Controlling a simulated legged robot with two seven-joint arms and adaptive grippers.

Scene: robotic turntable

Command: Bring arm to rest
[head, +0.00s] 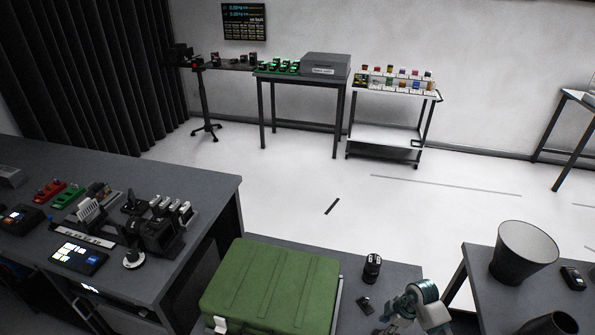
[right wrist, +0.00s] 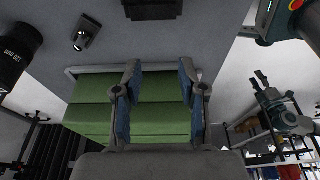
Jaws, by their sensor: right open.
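My right gripper (right wrist: 159,72) is open in the right wrist view. Its two fingers with blue pads stand apart, and nothing is held between them. The green case (right wrist: 158,104) shows behind and between the fingers; I cannot tell the distance. In the head view a grey and teal part of my arm (head: 415,305) enters at the bottom, right of the green case (head: 270,285); the fingers are not clear there. A grey jointed arm part with dark prongs (right wrist: 278,112) at the right of the wrist view looks like my left arm; its jaw state is unclear.
A dark bin (head: 522,255) stands on the right table. The left bench (head: 205,185) carries several devices. Open floor (head: 330,180) lies beyond.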

